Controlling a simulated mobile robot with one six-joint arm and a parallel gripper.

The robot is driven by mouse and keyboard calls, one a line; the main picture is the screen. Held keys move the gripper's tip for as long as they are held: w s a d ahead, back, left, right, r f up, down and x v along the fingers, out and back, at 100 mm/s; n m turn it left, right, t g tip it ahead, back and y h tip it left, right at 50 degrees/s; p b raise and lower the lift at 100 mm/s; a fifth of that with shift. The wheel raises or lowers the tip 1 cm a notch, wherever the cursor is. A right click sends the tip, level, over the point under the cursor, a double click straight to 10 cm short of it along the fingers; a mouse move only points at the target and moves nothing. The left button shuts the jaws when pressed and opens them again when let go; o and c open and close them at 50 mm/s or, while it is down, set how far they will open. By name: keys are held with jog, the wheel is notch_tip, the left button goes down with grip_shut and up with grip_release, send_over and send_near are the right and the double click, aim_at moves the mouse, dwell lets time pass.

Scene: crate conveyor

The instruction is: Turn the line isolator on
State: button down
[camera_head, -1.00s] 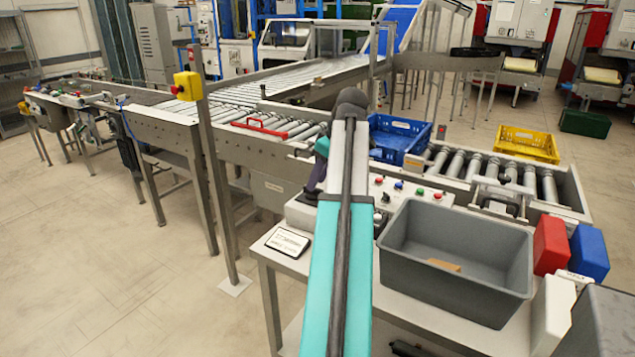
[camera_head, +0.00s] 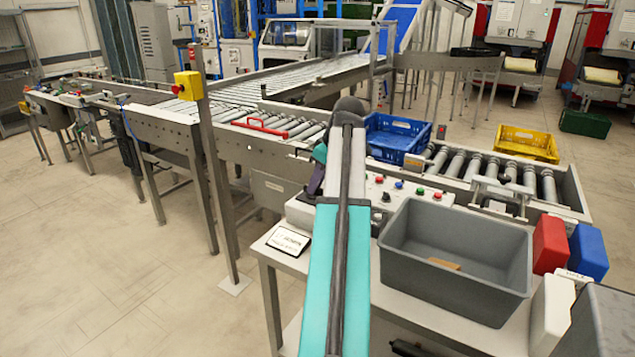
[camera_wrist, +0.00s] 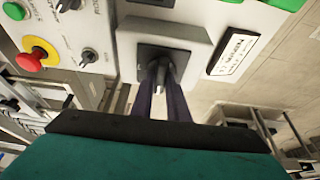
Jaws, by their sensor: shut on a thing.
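In the wrist view the line isolator is a black rotary handle (camera_wrist: 160,72) on a dark square plate, set on a raised grey box (camera_wrist: 190,28). My gripper (camera_wrist: 163,80) has its two dark fingers shut on the handle, one on each side. The fingers cover part of the handle, so I cannot read its position. A framed label (camera_wrist: 235,48) is beside the isolator. In the head view my arm hides the isolator; the control panel (camera_head: 425,193) shows beside the arm.
In the wrist view a red emergency button (camera_wrist: 33,59) on yellow, small black knobs (camera_wrist: 88,56) and a green button (camera_wrist: 14,11) are on the same panel. In the head view a grey bin (camera_head: 455,285) stands on the bench, with a blue crate (camera_head: 398,135) on the rollers behind.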

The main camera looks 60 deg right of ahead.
jog(key=shift+r+m+p, duration=0.1)
jog(key=shift+m+p, duration=0.25)
jog(key=shift+m, duration=0.05)
jog(key=m+p, duration=0.1)
jog(key=m+h+p, duration=0.1)
jog(key=m, duration=0.1)
jog(key=shift+a+h, duration=0.25)
jog(key=shift+h, duration=0.05)
jog(key=m+h+p, duration=0.1)
jog(key=m, duration=0.1)
jog(key=m+g+p, duration=0.1)
jog(key=m+p, duration=0.1)
jog(key=m, duration=0.1)
jog(key=shift+w+h, duration=0.15)
jog(key=shift+h, duration=0.25)
jog(key=m+g+p, duration=0.1)
jog(key=m, duration=0.1)
jog(key=m+p, duration=0.1)
jog(key=m, duration=0.2)
jog(key=shift+w+a+g+h, duration=0.1)
jog(key=shift+w+g+h, duration=0.05)
jog(key=shift+g+h, duration=0.25)
jog(key=shift+w+m+g+p, duration=0.1)
jog(key=shift+m+g+p, duration=0.55)
jog(key=shift+m, duration=1.45)
jog(key=c, duration=1.7)
grip_release()
